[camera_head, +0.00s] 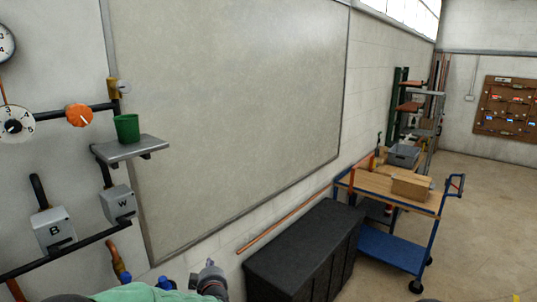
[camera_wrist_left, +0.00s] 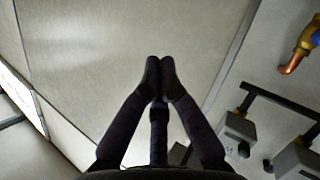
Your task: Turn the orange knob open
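The orange knob (camera_head: 78,115) sits on a dark pipe on the left wall in the head view. It is round with a pale mark on its face; its exact setting is too small to read. My left gripper (camera_head: 210,266) is low in the head view, below and right of the knob and well apart from it. In the left wrist view its two dark fingers (camera_wrist_left: 160,70) meet at the tips, with nothing visible between them. The knob does not show in the wrist view. My right gripper is in neither view.
Beside the knob are a numbered white dial (camera_head: 14,126) and a green cup (camera_head: 127,127) on a grey shelf (camera_head: 130,149). Grey boxes marked B (camera_head: 54,230) and W (camera_head: 119,204) hang below. A black cabinet (camera_head: 305,248) and blue cart (camera_head: 392,248) stand right.

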